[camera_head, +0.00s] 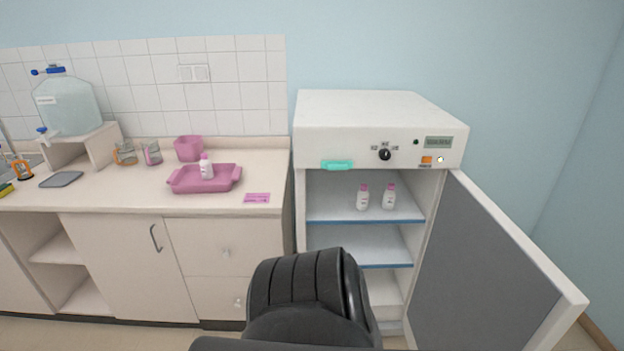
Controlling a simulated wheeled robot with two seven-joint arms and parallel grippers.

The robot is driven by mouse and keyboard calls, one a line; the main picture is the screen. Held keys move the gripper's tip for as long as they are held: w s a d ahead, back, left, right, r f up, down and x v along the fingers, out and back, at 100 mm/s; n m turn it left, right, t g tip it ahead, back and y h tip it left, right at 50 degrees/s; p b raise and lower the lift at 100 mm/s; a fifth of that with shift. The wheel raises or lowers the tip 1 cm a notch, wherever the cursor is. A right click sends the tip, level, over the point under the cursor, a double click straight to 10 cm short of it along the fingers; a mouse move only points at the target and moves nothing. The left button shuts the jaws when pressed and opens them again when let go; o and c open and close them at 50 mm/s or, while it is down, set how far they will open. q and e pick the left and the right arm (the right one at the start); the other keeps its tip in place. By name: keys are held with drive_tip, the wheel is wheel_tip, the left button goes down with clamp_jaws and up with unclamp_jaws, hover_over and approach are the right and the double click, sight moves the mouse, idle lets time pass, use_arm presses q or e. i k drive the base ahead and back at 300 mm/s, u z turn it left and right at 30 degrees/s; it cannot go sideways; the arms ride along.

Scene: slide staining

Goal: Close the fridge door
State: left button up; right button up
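The white fridge (379,108) stands right of the counter against the blue wall. Its door (480,265) is hinged on the right and swung wide open, with the grey inner panel facing me. Two small white bottles with pink caps, a left one (363,198) and a right one (389,197), stand on the upper shelf (335,206). A black part of my own body covers the bottom middle of the view and hides part of the lower fridge. Neither of my grippers shows.
The counter (130,195) on the left holds a pink tray (185,184) with a white bottle (206,168), a pink container (188,148), glass beakers and a large water jug (68,104). A wall bounds the right side beyond the door.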

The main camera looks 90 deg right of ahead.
sight(481, 283)
drive_tip(key=k, duration=2.35)
drive_tip(key=z, duration=2.4)
drive_tip(key=i, duration=0.5)
drive_tip(key=u, duration=1.6)
drive_tip(key=k, duration=0.6)
drive_tip(key=z, duration=1.3)
